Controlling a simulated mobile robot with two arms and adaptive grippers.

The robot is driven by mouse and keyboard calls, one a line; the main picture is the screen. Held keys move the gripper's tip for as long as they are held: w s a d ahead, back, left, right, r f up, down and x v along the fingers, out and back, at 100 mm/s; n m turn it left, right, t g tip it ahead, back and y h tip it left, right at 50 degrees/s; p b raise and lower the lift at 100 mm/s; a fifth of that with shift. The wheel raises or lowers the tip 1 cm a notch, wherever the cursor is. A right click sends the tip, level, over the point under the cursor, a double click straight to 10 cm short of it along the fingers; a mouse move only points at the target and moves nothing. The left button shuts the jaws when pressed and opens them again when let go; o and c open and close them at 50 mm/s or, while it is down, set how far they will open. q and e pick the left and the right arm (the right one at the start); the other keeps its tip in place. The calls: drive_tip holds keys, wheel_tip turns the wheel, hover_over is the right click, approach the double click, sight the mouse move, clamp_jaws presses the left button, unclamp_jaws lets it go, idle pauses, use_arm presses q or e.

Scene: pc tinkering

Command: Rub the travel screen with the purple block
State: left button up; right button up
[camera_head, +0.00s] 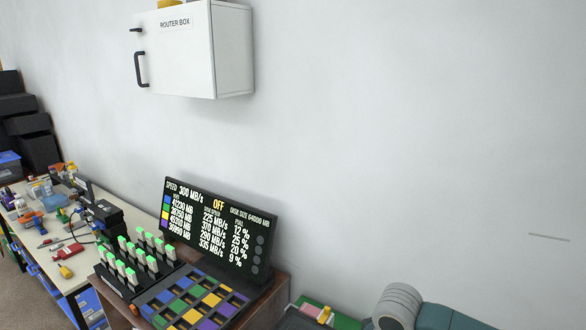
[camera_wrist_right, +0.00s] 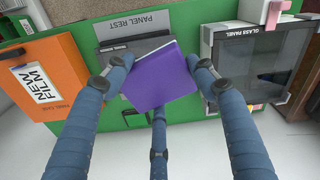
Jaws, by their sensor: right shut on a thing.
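The purple block (camera_wrist_right: 162,80) is in the right wrist view, between the blue-grey fingers of my right gripper (camera_wrist_right: 160,72). The gripper is shut on it, with one finger on each side and a third below. My left gripper is not in view.
In the wrist view, an orange "NEW FILM" box (camera_wrist_right: 62,72) stands left and a "GLASS PANEL" holder (camera_wrist_right: 248,70) right, on a green surface (camera_wrist_right: 190,22). The head view shows a black data display (camera_head: 217,228), a wall-mounted router box (camera_head: 188,52) and a cluttered workbench (camera_head: 50,235).

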use_arm(q)
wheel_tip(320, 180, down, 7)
drive_tip(key=b, duration=0.5)
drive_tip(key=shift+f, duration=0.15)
use_arm(e)
drive_tip(key=s+r+n, duration=0.2)
drive_tip(key=s+r, duration=0.6)
drive_tip(key=s, duration=0.3)
drive_tip(key=shift+s+d+n, duration=0.15)
drive_tip(key=shift+d+n, duration=0.25)
drive_tip(key=shift+d, duration=0.05)
drive_tip(key=shift+a+r, duration=0.1)
